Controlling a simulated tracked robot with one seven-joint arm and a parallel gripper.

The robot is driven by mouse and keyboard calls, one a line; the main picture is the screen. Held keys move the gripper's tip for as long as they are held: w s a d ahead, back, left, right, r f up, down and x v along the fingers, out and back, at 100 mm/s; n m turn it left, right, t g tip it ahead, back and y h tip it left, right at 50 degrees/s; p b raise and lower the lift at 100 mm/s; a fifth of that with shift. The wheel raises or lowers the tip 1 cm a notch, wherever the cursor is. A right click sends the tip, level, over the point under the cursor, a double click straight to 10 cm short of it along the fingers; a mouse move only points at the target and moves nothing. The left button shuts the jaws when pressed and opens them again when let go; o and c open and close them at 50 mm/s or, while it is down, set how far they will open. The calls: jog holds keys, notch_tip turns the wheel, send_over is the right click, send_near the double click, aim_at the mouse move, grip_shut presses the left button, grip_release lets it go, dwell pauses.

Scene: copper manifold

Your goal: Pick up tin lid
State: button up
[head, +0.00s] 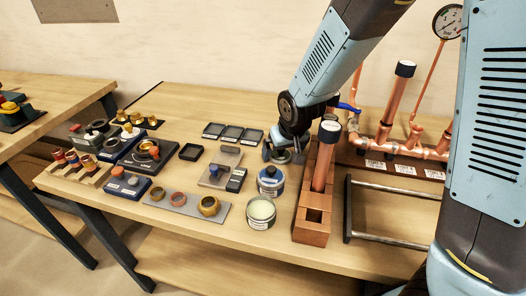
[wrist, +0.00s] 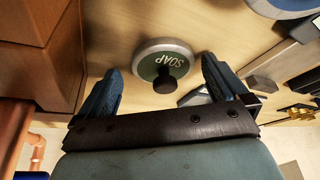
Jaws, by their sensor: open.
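The tin lid is a round, grey-rimmed disc with a green top marked SOAP and a black knob; it lies flat on the wooden table in the wrist view (wrist: 163,60). In the head view the lid (head: 283,157) is partly hidden by my gripper (head: 284,150). My gripper is open and points down above the lid. In the wrist view its fingers (wrist: 161,72) stand on either side of the knob, with nothing between them gripped. An open tin (head: 261,211) with pale contents stands nearer the front. Another tin (head: 270,180) has a blue-topped lid on it.
A copper-brown block rack (head: 311,228) holding an upright copper pipe stands close to the right of my gripper. Copper pipework (head: 400,140) is farther right. Small black trays (head: 232,133) and a grey plate (head: 212,180) lie to the left.

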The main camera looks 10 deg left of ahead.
jog(key=shift+a, duration=0.1)
jog(key=c, duration=0.9)
